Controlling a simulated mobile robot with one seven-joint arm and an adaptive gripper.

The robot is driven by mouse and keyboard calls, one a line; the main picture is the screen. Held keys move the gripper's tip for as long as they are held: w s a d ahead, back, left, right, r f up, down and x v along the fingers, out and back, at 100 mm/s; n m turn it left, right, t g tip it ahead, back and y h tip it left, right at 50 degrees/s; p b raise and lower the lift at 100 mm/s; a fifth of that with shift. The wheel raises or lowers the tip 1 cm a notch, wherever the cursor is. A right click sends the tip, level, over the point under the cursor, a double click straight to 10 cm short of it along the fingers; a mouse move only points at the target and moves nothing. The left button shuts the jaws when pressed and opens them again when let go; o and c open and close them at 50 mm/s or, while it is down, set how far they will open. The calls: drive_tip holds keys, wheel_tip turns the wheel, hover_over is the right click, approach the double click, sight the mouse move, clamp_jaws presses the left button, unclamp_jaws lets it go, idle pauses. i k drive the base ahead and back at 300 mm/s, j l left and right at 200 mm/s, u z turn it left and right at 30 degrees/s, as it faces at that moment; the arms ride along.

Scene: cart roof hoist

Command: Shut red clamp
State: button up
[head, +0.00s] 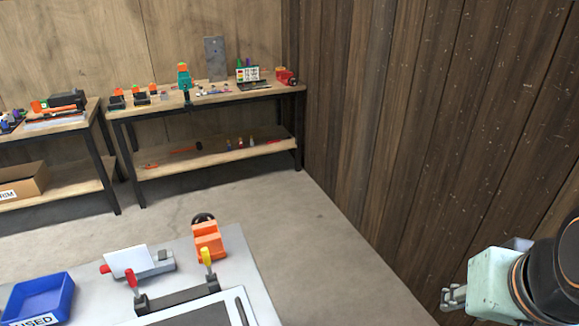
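The red clamp (132,280) is on the grey table in the lower left, its red handle standing up from the left end of a dark bar (180,297). A similar clamp with a yellow handle (206,258) stands at the bar's right end. The clamps' lower parts are small, so I cannot tell how their jaws sit. My gripper (449,297) is at the lower right, over the floor and well apart from the table. Its fingers point left; whether they are open or shut is unclear. I see nothing held.
The grey table (246,262) carries a blue bin (38,299), a grey vise-like tool with a white card (127,261), and an orange block-like tool (209,240). A wooden wall (420,120) runs along the right. Workbenches (215,95) stand at the back. Floor between is clear.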

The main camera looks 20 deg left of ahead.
sight(129, 273)
drive_tip(key=i+l+u, duration=0.1)
drive_tip(key=i, duration=0.4)
drive_tip(key=i+l+u, duration=0.1)
drive_tip(key=i, duration=0.35)
drive_tip(key=i+u, duration=0.15)
drive_tip(key=u, duration=0.25)
drive_tip(key=i+l+u, duration=0.1)
drive_tip(key=u, duration=0.3)
drive_tip(key=i+l+u, duration=0.15)
drive_tip(key=u, duration=0.25)
drive_tip(key=i+l+u, duration=0.15)
drive_tip(key=u, duration=0.3)
drive_tip(key=i+l+u, duration=0.2)
drive_tip(key=u, duration=0.2)
drive_tip(key=i+l+u, duration=0.15)
drive_tip(key=u, duration=0.3)
drive_tip(key=l+u, duration=0.3)
drive_tip(key=u, duration=0.15)
drive_tip(key=i+l+u, duration=0.1)
drive_tip(key=l+u, duration=0.2)
drive_tip(key=u, duration=0.15)
drive_tip(key=l+u, duration=0.3)
drive_tip(key=u, duration=0.15)
drive_tip(key=k+l+u, duration=0.2)
drive_tip(key=l, duration=0.15)
drive_tip(key=l+u, duration=0.2)
drive_tip(key=l, duration=0.15)
drive_tip(key=k, duration=0.5)
drive_tip(key=i+l, duration=0.3)
drive_tip(key=i, duration=0.1)
